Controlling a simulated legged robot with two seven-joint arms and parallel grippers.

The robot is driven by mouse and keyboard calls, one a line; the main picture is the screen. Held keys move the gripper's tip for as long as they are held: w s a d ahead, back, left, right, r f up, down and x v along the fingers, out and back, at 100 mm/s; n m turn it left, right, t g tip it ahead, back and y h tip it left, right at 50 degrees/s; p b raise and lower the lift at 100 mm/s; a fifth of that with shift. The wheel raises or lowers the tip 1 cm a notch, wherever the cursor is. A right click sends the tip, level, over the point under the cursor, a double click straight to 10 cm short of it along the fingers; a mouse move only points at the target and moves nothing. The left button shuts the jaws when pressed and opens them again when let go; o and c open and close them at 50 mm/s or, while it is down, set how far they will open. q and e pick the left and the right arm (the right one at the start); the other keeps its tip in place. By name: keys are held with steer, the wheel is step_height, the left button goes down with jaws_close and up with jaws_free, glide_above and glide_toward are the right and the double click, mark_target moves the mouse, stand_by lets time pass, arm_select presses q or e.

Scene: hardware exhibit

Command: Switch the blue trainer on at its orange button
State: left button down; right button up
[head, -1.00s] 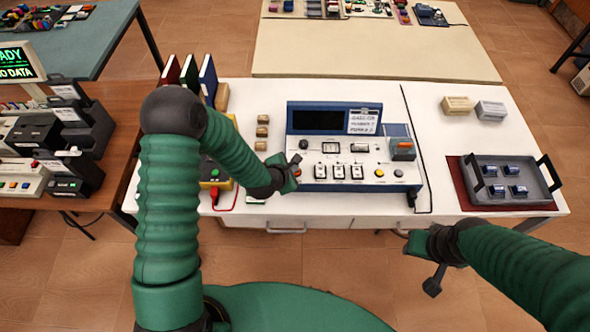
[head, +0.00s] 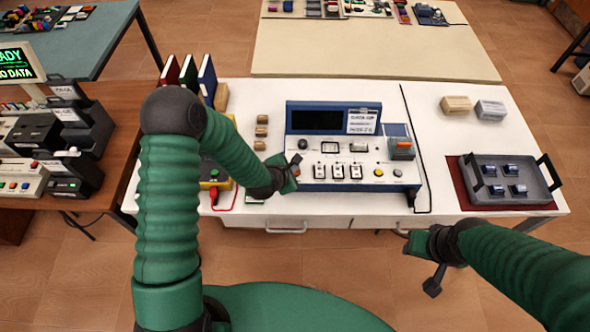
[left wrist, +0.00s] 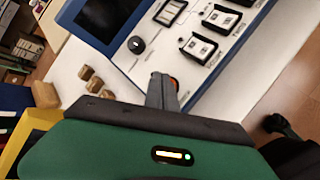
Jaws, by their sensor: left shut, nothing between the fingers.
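The blue trainer (head: 290,122), a blue-framed console with a pale sloped panel and a dark screen, stands on the white bench. My left gripper (head: 297,160) is shut and empty at the panel's left edge. In the left wrist view the shut fingers (left wrist: 162,88) point at the panel. An orange button (left wrist: 174,83) shows just behind their tips, partly hidden; I cannot tell whether they touch it. In the head view a little orange (head: 297,171) shows beside the gripper.
Wooden blocks (head: 261,132) and a yellow instrument (head: 216,185) with a red lead lie left of the trainer. A grey tray (head: 492,200) with several blue parts is at the right. A yellow button (head: 379,172) sits further right on the panel.

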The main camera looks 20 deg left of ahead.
arm_select(q)
steer(key=shift+d+f, duration=0.2)
steer(key=shift+f, duration=0.1)
arm_select(e)
steer(key=shift+d+f, duration=0.1)
steer(key=shift+f, duration=0.15)
arm_select(q)
steer(key=shift+f, duration=0.1)
steer(key=shift+a+r, duration=0.2)
steer(key=shift+r, duration=0.3)
arm_select(e)
steer(key=shift+r, duration=0.35)
